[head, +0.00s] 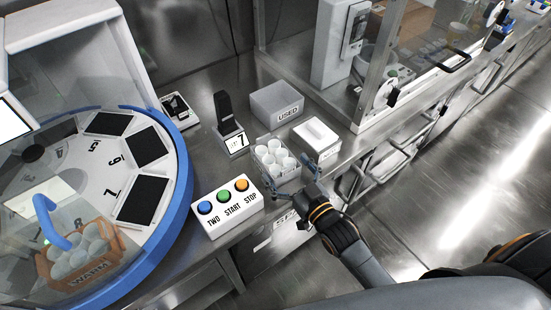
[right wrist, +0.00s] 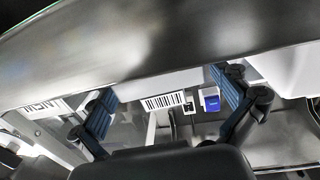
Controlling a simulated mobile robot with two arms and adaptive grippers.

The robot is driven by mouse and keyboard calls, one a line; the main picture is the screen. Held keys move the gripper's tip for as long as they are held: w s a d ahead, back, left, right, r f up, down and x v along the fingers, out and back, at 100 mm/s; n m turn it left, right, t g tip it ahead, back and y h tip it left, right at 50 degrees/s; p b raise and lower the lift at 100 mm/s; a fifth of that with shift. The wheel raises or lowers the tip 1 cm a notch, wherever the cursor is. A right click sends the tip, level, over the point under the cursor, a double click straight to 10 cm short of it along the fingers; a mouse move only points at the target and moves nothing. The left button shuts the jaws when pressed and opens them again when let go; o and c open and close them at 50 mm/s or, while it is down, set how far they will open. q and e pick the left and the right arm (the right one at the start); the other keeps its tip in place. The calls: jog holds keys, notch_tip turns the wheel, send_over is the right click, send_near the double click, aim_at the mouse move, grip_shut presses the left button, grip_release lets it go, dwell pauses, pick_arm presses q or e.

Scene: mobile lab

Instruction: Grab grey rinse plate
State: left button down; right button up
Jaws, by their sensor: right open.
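A grey rack (head: 264,153) holding several white round-topped cups stands on the steel counter in the head view; no rinse label can be read on it. My right gripper (head: 295,181) is open at the rack's near side, one finger toward its left and one toward its right. Whether the fingers touch it I cannot tell. In the right wrist view the two blue-grey fingers (right wrist: 160,84) are spread wide, with a barcode label (right wrist: 164,101) showing between them. A blurred grey surface fills the top of that view. My left gripper is not in view.
A white button box (head: 227,208) stands left of the rack. A grey bin marked USED (head: 275,105) and a white box (head: 317,136) stand behind it. A round blue-rimmed machine (head: 183,165) at left holds an orange rack marked WARM (head: 92,277).

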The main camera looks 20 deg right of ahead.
aim_at(279, 160)
jog(key=x, duration=0.3)
jog(key=shift+f, duration=0.1)
jog(key=c, duration=1.1)
jog(key=shift+c, duration=0.2)
